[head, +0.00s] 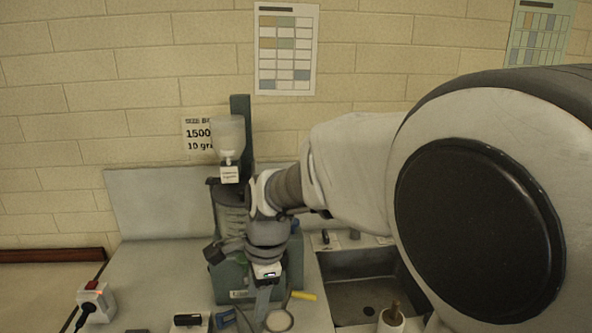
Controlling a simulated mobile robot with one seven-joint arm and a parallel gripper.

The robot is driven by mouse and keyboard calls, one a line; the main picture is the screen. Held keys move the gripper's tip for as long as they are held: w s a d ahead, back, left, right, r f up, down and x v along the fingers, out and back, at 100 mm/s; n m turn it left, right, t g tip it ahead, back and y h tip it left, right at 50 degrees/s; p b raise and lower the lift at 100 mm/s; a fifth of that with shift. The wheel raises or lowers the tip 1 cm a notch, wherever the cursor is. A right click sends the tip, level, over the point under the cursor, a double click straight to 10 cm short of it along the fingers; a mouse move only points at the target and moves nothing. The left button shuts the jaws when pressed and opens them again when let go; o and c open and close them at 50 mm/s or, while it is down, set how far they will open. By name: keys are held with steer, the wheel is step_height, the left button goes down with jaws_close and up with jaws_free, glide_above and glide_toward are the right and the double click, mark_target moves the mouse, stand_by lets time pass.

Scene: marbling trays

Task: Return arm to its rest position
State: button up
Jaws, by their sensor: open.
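My arm reaches in from the right edge, with its large round joint close to the camera. It bends down at the wrist over the worktop (146,262). My gripper (262,303) points down at the end of it, in front of a dark green-grey machine (231,283). Its fingers are small and partly merge with the things below. It looks open, and I see nothing held. I cannot tell whether it touches anything on the worktop.
The machine carries a clear hopper (228,135) and a tall column (240,108). A sink (362,298) lies right of it, partly behind my arm. A yellow-handled tool (303,295) lies near the gripper. A white socket box (97,300) stands left. The worktop's left-middle is clear.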

steer(key=s+d+r+n+t+h, duration=0.1)
steer(key=s+d+r+n+t, duration=0.1)
steer(key=s+d+r+n, duration=0.2)
steer(key=s+d+r+n+t, duration=0.2)
steer(key=s+d+r+n, duration=0.2)
steer(key=s+d+n, duration=0.6)
steer(key=d, duration=0.7)
steer(key=shift+s+r+t+h, duration=0.25)
steer(key=shift+s+t+h, duration=0.15)
